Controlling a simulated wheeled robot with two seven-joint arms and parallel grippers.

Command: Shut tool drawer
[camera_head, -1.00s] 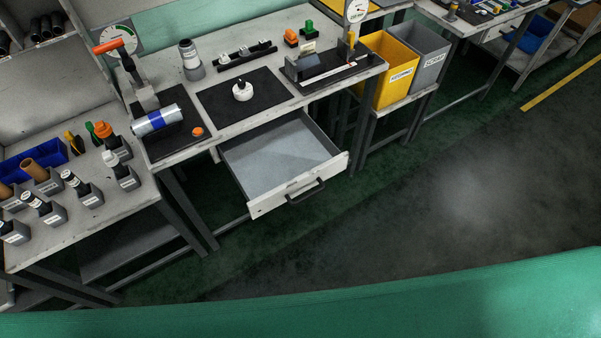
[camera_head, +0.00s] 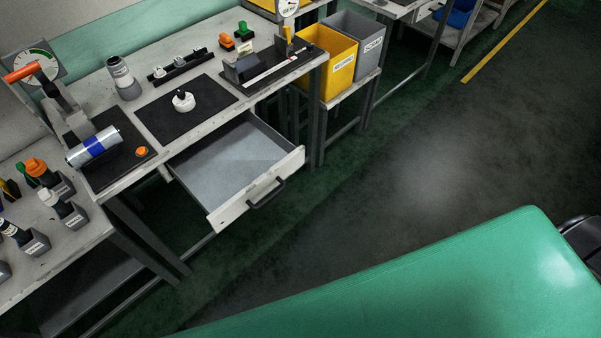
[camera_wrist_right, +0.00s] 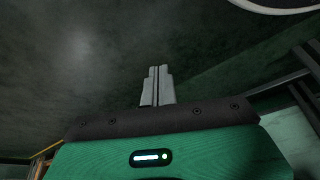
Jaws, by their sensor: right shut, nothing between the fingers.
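The tool drawer (camera_head: 228,168) hangs pulled out and open under the workbench in the head view. Its inside looks empty. Its pale front (camera_head: 259,191) carries a dark bar handle (camera_head: 266,194). My right gripper (camera_wrist_right: 157,70) shows in the right wrist view with its two fingers together and nothing between them, pointing over dark floor. The drawer cannot be made out in that view. Neither gripper shows in the head view, so the drawer stands apart from any gripper I can see.
The workbench (camera_head: 205,118) carries dark mats, a silver-blue cylinder (camera_head: 94,147) and a white round part (camera_head: 183,101). A yellow bin (camera_head: 331,62) and a grey bin (camera_head: 362,47) stand right of it. The floor (camera_head: 400,150) before the drawer is clear. My green body part fills the lower right.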

